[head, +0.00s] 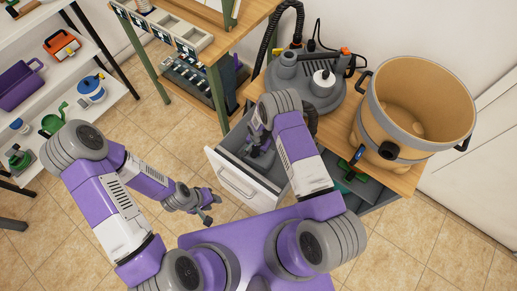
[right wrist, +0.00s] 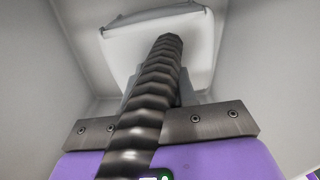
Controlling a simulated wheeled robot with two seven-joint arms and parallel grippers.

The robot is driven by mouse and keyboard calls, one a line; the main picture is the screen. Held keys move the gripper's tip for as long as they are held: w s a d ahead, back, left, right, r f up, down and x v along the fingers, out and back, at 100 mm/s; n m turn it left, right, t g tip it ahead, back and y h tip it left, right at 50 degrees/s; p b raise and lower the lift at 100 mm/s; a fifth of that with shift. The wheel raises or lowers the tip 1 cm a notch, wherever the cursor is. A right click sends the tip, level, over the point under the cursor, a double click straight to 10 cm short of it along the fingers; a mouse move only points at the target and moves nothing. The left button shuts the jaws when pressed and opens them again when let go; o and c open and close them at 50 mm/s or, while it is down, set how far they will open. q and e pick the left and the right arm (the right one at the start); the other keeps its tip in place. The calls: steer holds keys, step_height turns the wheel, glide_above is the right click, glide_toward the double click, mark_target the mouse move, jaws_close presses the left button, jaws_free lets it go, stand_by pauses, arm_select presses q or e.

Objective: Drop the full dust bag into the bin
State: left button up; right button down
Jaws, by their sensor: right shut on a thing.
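My right arm reaches down into an open white-fronted drawer (head: 238,186) with pale inner walls. The right gripper (head: 262,150) is low in it, mostly behind my arm. In the right wrist view, a pale bag-like thing with a dark edge (right wrist: 150,40), seemingly the dust bag, lies just beyond the fingers (right wrist: 155,88). No separate bin stands out; I cannot tell whether the drawer is the bin. My left gripper (head: 211,207) is open and empty above the floor.
A beige drum (head: 412,95), open on top, stands on the bench at right. The grey vacuum head (head: 310,88) with its dark hose lies left of it. A shelf with tools (head: 185,80) stands left of the drawer. White shelves (head: 110,92) are at far left.

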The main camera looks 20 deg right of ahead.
steer(key=c, duration=0.8)
jaws_free()
steer(key=shift+r+p, duration=1.45)
steer(key=shift+r, duration=2.35)
steer(key=shift+r, duration=0.1)
